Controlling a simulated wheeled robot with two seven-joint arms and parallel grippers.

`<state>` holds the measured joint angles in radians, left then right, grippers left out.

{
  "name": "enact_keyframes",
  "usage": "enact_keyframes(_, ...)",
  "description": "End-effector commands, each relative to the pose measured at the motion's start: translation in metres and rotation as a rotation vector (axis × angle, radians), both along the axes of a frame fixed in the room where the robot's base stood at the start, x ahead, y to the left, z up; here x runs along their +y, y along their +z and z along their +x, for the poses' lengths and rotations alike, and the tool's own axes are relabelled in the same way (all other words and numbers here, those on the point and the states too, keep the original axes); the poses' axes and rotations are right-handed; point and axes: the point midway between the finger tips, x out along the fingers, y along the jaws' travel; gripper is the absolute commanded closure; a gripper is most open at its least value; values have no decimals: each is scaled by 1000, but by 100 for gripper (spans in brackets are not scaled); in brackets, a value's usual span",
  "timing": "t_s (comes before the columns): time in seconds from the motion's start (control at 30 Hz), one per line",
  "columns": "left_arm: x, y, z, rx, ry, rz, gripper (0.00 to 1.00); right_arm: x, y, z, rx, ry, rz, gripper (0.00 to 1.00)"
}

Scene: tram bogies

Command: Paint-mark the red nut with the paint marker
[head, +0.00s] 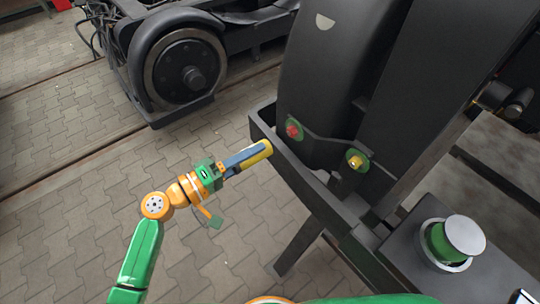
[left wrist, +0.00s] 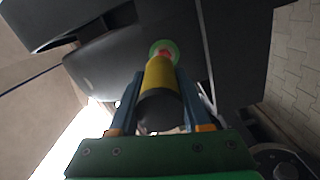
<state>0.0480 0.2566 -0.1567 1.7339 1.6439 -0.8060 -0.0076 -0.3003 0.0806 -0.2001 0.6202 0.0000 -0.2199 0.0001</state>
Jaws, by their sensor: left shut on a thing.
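The red nut (head: 293,130) sits on a green round patch on the dark bogie part, left of a yellow nut (head: 355,161) on a like green patch. My left gripper (head: 247,156) is shut on the yellow paint marker (head: 262,150), which points towards the bogie. In the left wrist view the marker (left wrist: 159,82) lies between the blue fingers (left wrist: 160,100), its far end in line with the red nut (left wrist: 164,53) and partly covering it. Whether the tip touches the nut cannot be told there; in the head view they look apart. My right gripper is not in view.
A dark trough-like frame (head: 300,178) runs below the nuts, close to the marker. A grey stand with a green and silver cylinder (head: 451,241) is at the lower right. A wheeled bogie (head: 185,68) stands at the upper left. The paved floor (head: 70,170) at left is clear.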

Motion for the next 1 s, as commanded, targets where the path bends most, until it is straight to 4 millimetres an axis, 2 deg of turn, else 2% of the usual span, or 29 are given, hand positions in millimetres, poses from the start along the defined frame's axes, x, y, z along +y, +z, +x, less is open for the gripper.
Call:
enact_keyframes(0.1, 7, -9, 2, -11, 37, -16, 100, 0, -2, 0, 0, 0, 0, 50)
enact_keyframes(0.47, 7, -10, 0, -16, 41, -17, 100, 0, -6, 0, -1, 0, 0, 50)
enact_keyframes(1.0, -33, -9, 29, -15, 40, -20, 100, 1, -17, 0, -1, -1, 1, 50)
